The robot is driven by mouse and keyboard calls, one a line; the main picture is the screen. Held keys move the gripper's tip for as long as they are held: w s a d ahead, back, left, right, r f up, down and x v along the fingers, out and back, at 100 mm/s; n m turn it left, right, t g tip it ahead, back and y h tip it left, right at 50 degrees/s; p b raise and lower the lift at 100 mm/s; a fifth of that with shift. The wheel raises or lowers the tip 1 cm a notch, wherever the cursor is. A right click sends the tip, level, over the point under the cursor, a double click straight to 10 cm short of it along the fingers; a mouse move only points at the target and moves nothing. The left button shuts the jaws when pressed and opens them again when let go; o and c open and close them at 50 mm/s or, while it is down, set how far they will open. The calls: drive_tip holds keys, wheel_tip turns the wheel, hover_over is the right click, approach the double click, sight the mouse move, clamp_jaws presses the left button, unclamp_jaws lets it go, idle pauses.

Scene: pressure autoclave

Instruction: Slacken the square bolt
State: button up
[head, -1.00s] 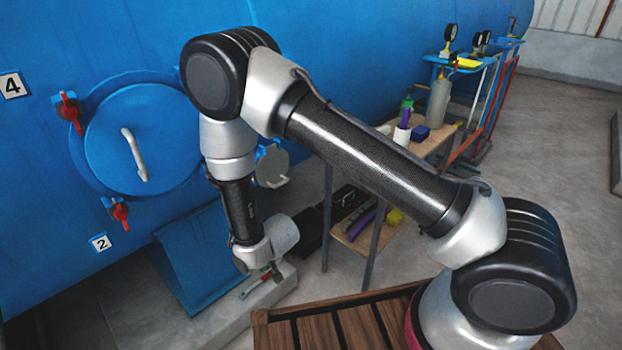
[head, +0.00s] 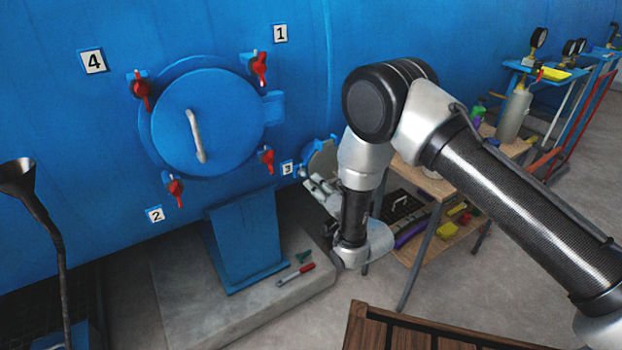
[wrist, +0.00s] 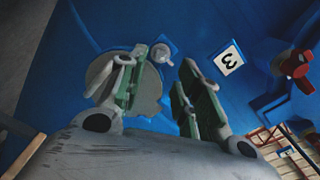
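A pale grey bolt head (wrist: 162,54) sits on a small blue square mount on the blue vessel wall, beside a round grey cover (wrist: 112,75). The cover also shows in the head view (head: 322,160), right of the label 3; the bolt is too small to tell there. My gripper (wrist: 165,65) is open and empty, with green pads on its fingers. In the wrist view the bolt lies between and beyond the fingertips, apparently not touched. In the head view my gripper (head: 322,190) is just below the cover, partly hidden by my wrist.
The large blue hatch (head: 208,120) has several red clamps around it. A red tool (head: 296,274) and a small green piece lie on the concrete plinth (head: 220,305). A dark funnel stands far left.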

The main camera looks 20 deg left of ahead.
sight(305, 175)
drive_tip(key=x, duration=0.5)
drive_tip(key=shift+w+a, duration=0.2)
drive_tip(key=shift+a, duration=0.15)
clamp_jaws()
